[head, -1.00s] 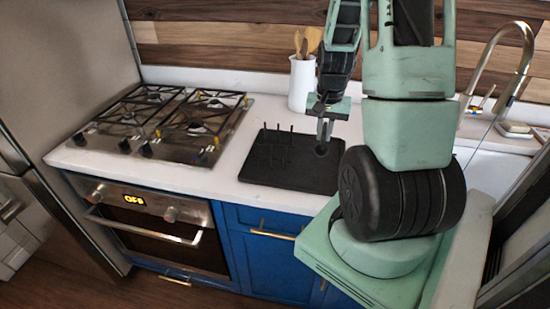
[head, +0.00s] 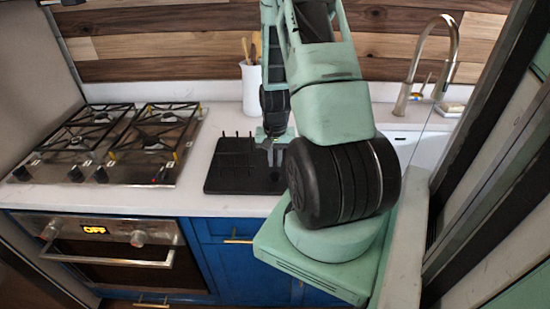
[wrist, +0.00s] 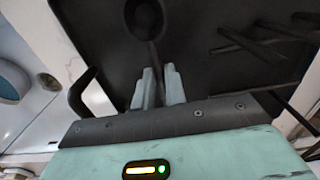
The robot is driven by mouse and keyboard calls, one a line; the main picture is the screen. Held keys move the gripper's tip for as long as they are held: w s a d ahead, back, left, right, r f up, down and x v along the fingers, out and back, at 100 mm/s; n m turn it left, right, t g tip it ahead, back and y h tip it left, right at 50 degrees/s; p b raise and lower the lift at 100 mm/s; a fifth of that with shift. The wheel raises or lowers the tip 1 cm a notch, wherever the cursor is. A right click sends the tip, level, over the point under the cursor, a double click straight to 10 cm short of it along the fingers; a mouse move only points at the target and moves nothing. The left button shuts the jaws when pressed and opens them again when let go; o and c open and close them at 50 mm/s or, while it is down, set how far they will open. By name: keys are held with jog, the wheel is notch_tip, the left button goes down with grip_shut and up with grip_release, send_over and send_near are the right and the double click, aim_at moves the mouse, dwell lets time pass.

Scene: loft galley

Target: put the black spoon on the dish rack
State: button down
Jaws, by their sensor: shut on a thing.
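The black spoon (wrist: 146,22) shows in the wrist view, its round bowl beyond my fingertips and its handle running down between them. My gripper (wrist: 159,88) is shut on the spoon's handle. The dish rack (head: 222,184) is a flat black tray with upright pegs on the counter. In the head view my gripper (head: 273,147) is over the right part of the rack. The rack's dark surface (wrist: 205,80) fills much of the wrist view behind the spoon. The gap between spoon and rack is hard to judge. My arm hides the rack's right side in the head view.
A gas hob (head: 110,145) sits left of the rack, above an oven (head: 110,250). A white utensil crock (head: 251,90) stands behind the rack. The sink tap (head: 432,65) is at the right. Bare counter (head: 205,150) lies between hob and rack.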

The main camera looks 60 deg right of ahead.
aim_at(275, 163)
jog(key=shift+f, duration=0.25)
jog(key=shift+f, duration=0.15)
jog(key=c, duration=1.5)
grip_release()
jog(key=shift+o, duration=0.2)
jog(key=shift+r, duration=0.2)
notch_tip(275, 163, up, 12)
jog(key=b, duration=0.2)
